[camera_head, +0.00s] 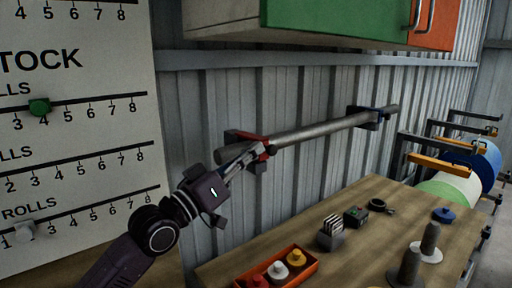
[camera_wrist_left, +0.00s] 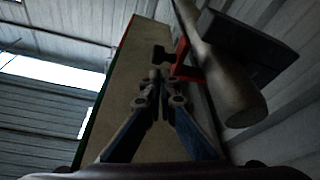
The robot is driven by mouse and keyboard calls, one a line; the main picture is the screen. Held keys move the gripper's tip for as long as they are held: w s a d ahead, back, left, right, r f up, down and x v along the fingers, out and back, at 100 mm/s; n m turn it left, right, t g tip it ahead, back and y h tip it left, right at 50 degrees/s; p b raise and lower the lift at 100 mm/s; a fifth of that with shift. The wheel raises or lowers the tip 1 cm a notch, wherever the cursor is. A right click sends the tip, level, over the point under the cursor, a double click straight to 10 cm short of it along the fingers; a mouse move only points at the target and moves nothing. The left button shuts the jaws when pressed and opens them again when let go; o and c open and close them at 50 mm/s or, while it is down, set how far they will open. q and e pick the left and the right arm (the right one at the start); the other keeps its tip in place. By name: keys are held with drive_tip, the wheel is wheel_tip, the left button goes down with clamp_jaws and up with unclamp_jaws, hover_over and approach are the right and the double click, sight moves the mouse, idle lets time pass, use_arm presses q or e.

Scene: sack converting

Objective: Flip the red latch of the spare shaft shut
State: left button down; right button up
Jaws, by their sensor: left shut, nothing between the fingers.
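The spare shaft (camera_head: 335,126) is a grey bar lying along the ribbed wall. In the left wrist view the red latch (camera_wrist_left: 183,62) stands beside the shaft (camera_wrist_left: 226,82). The closed, empty fingertips (camera_wrist_left: 157,76) are just left of it; I cannot tell whether they touch. Whether the latch is fully open is unclear. My right gripper is out of view.
A cabinet (camera_head: 345,20) hangs above. A stock board (camera_head: 75,195) stands left. Rolls on a rack are at right.

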use_arm(q)
drive_tip(key=v, duration=1)
drive_tip(key=shift+a+r, duration=0.25)
drive_tip(key=shift+a, duration=0.3)
drive_tip(key=shift+s, duration=0.1)
